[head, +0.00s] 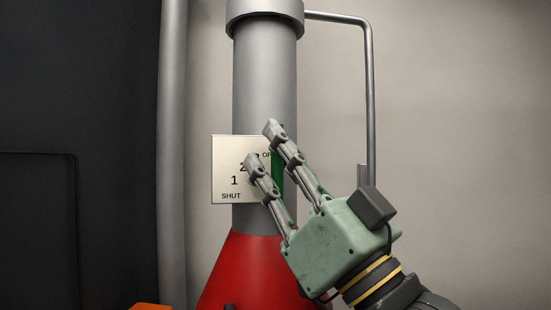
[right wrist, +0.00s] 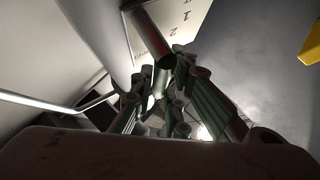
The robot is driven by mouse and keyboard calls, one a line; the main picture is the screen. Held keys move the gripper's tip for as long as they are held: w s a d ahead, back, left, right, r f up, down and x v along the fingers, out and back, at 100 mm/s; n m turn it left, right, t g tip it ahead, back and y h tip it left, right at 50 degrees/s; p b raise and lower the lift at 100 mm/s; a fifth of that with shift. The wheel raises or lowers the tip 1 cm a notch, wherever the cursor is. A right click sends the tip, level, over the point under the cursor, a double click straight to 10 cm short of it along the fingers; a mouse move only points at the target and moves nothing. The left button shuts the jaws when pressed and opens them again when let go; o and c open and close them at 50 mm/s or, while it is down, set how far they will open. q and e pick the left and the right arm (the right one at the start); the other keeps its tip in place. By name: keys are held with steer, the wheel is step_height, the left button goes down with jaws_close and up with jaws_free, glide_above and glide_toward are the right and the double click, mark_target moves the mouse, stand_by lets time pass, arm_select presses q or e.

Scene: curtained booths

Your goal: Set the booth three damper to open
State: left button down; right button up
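The damper is on a grey vertical duct (head: 265,80). Its pale plate (head: 222,150) reads SHUT at the lower left, then 1 and 2 above, with OPEN at the upper right partly covered. A green handle (head: 277,178) shows between the fingers of my right gripper (head: 260,141), near the plate's right side. My right gripper is open, with its fingers slanting up to the left. In the right wrist view the handle (right wrist: 149,34) is a dark tube whose end lies near the fingers; contact is not clear. My left gripper is out of view.
A red cone-shaped hood (head: 240,270) widens below the duct. A thin grey pipe (head: 370,90) runs down the wall at right, and a thicker pole (head: 172,150) stands at left beside a dark panel (head: 75,90). Something orange (head: 150,306) shows at the bottom edge.

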steer(key=o, duration=0.3)
steer(key=shift+o, duration=0.2)
steer(key=shift+d+f, duration=0.1)
steer(key=shift+s+d+f, duration=0.15)
steer(key=shift+f, duration=0.1)
steer(key=s+d, duration=0.8)
steer(key=d, duration=0.1)
steer(key=shift+d, duration=0.15)
